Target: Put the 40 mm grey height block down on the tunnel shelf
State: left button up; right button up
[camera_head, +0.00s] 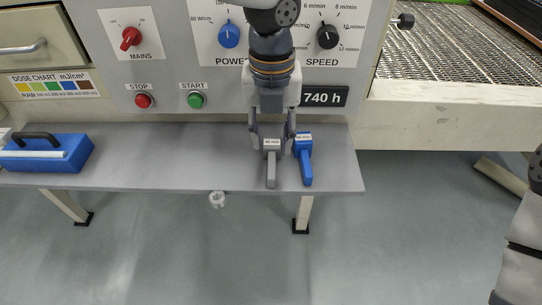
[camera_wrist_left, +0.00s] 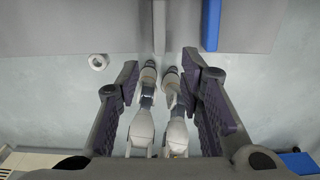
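The grey height block (camera_head: 271,170), with a white label on its wide end, lies on the grey tunnel shelf (camera_head: 180,165) near its right end. Its narrow handle points toward the shelf's front edge. My left gripper (camera_head: 272,139) is open, its fingers on either side of the block's labelled end and apart from it. In the left wrist view, the grey block (camera_wrist_left: 159,25) shows just beyond the open fingertips (camera_wrist_left: 160,70). Whether the block's underside rests fully flat is hard to tell. My right gripper is not clearly visible; only part of that arm shows at the right edge.
A blue height block (camera_head: 306,165) lies close to the right of the grey one, near my left finger. A blue tool with a black handle (camera_head: 45,150) lies at the shelf's left end. A white ring (camera_head: 217,199) shows at the front edge. The middle of the shelf is clear.

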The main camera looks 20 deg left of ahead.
pick_arm(q)
jog(key=s+d+f+n+g+h, duration=0.1)
jog(key=s+f+n+g+h, duration=0.2)
jog(key=s+f+n, duration=1.15)
jog(key=s+a+f+n+y, duration=0.1)
jog(key=s+a+f+n, duration=0.2)
jog(key=s+n, duration=0.3)
jog(key=s+a+f+n+y, duration=0.1)
jog(key=s+a+f+n, duration=0.2)
jog(key=s+a+n, duration=0.2)
jog(key=s+a+f+n+y, duration=0.1)
jog(key=s+a+f+n, duration=0.2)
jog(key=s+n, duration=0.5)
jog(key=shift+s+a+f, duration=0.4)
jog(key=shift+s+f, duration=0.1)
jog(key=shift+s, duration=0.35)
jog(key=shift+s, duration=0.1)
